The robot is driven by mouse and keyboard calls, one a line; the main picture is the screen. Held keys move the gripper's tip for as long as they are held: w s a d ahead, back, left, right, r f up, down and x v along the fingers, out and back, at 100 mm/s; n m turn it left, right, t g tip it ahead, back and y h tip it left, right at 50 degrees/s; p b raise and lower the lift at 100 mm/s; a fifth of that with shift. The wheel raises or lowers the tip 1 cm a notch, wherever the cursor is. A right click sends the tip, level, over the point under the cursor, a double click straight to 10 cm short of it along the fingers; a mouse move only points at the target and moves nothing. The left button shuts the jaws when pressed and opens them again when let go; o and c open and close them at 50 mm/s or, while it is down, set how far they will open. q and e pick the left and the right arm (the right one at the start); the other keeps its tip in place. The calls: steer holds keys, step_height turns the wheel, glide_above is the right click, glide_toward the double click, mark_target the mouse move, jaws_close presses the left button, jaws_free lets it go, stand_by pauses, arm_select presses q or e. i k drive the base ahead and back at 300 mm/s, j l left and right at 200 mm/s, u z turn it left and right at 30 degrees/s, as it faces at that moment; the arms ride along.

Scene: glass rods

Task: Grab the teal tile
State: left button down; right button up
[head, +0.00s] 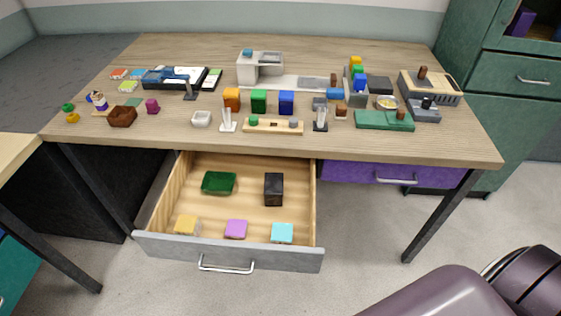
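A light cyan-teal tile (282,233) lies in the open drawer (228,252), at its front right corner. A mauve tile (236,229) lies to its left, and a yellow tile (187,225) lies further left near the drawer's front left corner. The tiles are apart from each other. A small flat grey-green piece (133,102) lies on the left of the tabletop. Neither of my grippers is in view.
A dark green tray (218,183) and a black box (273,189) sit further back in the drawer. The wooden desk (400,149) above holds many small items. A purple drawer (350,173) at the right is closed. The drawer's middle is bare.

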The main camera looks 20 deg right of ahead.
mark_target(282, 233)
steer(key=l+z, duration=0.45)
steer(key=i+j+z, duration=0.2)
steer(key=j+z, duration=0.2)
steer(key=j, duration=0.15)
